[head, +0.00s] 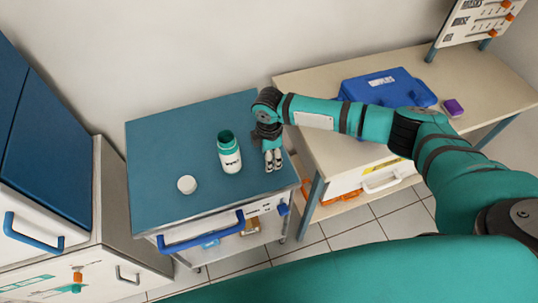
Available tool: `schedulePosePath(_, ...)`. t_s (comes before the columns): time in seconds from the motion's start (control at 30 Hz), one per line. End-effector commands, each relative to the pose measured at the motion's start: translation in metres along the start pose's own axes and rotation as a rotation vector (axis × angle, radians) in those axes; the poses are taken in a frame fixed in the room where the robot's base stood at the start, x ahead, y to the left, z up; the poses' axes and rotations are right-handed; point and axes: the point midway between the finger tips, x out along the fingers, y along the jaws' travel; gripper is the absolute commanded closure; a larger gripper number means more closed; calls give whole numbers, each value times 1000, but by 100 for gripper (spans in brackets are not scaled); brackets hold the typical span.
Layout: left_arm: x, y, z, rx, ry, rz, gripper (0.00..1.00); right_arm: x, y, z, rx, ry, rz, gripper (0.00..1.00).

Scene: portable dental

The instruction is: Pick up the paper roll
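A small white round piece (187,185) lies on the blue-green top of the cart, left of a bottle. It is the only thing here that could be the paper roll, but it is too small to tell it from a lid. A white and teal bottle (230,157) stands upright with an open-looking top. My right gripper (273,162) points down over the cart top's right part, right of the bottle and apart from it. Nothing shows between its fingers; their gap is too small to judge. My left gripper is out of view.
The cart top (170,135) is otherwise clear. A beige table (310,90) on the right holds a blue case (388,88) and a purple block (453,107). White cabinets with blue handles (35,233) stand on the left. A wall is behind.

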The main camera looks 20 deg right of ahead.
Motion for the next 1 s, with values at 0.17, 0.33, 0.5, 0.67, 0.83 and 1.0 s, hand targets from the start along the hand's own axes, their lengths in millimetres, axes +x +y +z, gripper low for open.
schedulePosePath(0.17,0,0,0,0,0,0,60,1,0,0,0,0,0,49)
schedulePosePath(0.33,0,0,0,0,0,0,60,0,0,0,0,0,0,67)
schedulePosePath(0.5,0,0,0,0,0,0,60,0,0,0,0,0,0,89)
schedulePosePath(0.67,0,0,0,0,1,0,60,0,0,0,0,0,0,94)
schedulePosePath(0.83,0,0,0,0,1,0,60,-1,0,0,0,1,1,94)
schedulePosePath(1.0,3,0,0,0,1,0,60,-10,1,0,0,2,2,94)
